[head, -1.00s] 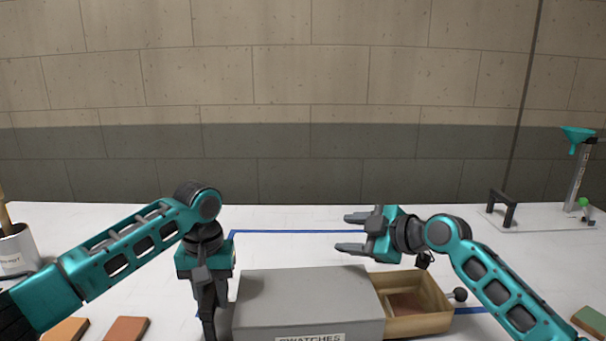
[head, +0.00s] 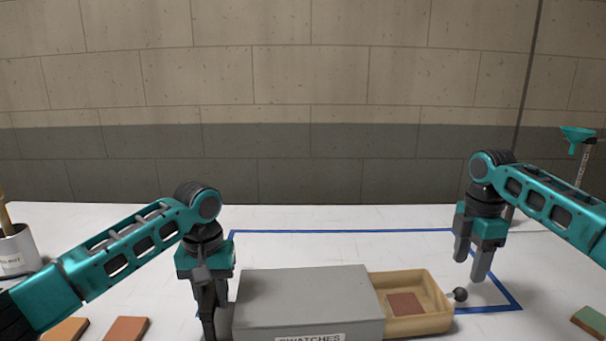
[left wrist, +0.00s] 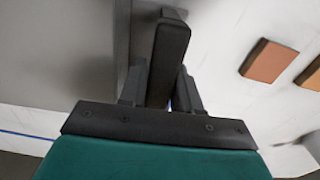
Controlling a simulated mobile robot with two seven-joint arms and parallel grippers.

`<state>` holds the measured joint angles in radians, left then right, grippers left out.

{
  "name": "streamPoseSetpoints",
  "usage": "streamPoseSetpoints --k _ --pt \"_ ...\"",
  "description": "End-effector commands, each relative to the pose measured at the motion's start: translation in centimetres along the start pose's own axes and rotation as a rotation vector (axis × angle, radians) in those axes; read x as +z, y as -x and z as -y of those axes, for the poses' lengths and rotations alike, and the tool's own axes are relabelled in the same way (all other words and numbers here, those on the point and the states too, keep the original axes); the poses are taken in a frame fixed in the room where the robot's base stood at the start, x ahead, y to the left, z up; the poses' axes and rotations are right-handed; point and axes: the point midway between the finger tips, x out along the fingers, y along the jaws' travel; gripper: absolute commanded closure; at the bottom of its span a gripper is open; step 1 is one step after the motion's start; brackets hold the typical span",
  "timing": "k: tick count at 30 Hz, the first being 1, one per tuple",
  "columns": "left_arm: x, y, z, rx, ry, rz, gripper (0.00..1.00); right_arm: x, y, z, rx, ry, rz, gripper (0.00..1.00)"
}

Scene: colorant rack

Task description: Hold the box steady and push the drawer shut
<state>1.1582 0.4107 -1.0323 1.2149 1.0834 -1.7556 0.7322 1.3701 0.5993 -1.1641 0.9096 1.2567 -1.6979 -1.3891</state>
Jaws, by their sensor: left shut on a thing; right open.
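The grey box (head: 305,296), labelled SWATCHES, stands at the bottom centre of the head view. Its wooden drawer (head: 440,312) sticks out to the right, open, with a reddish-brown swatch (head: 405,304) lying in it. A dark round knob (head: 460,294) is on the drawer's right end. My left gripper (head: 208,318) points down at the box's left end and is shut on the box; its exact grip is partly hidden. The left wrist view shows the gripper's dark fingers (left wrist: 165,70) against the grey box (left wrist: 60,60). My right gripper (head: 472,266) points down, open and empty, above and slightly right of the knob.
Blue tape (head: 340,231) outlines an area on the white table (head: 130,240) around the box. Orange and brown tiles (head: 126,329) lie left, a green tile (head: 590,320) right. A white pot (head: 15,252) stands far left, a teal-topped stand (head: 578,140) far right.

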Motion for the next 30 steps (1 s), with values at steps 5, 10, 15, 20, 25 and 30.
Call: streamPoseSetpoints --k 5,10,15,20,25,30 --pt "0.0 0.1 0.0 0.001 -0.001 -0.001 1.0 0.0 -2.6 0.1 -0.002 0.0 -0.002 0.45" --pt "0.0 0.1 0.0 0.001 -0.001 -0.001 1.0 -0.1 -5.2 0.0 -0.002 0.0 -0.004 0.45" --pt "0.0 0.1 0.0 0.001 -0.001 -0.001 1.0 -0.2 -7.3 0.0 0.0 0.0 -0.004 0.45" --pt "0.0 0.1 0.0 0.001 -0.001 -0.001 1.0 -0.1 -8.7 -0.1 0.002 0.002 -0.003 0.45" --pt "0.0 0.1 0.0 0.001 -0.001 -0.001 1.0 -0.1 -9.2 -0.1 0.003 0.002 -0.003 0.45" --pt "0.0 0.1 0.0 0.001 -0.001 -0.001 1.0 -0.1 -9.2 -0.1 0.003 0.002 -0.003 0.45"
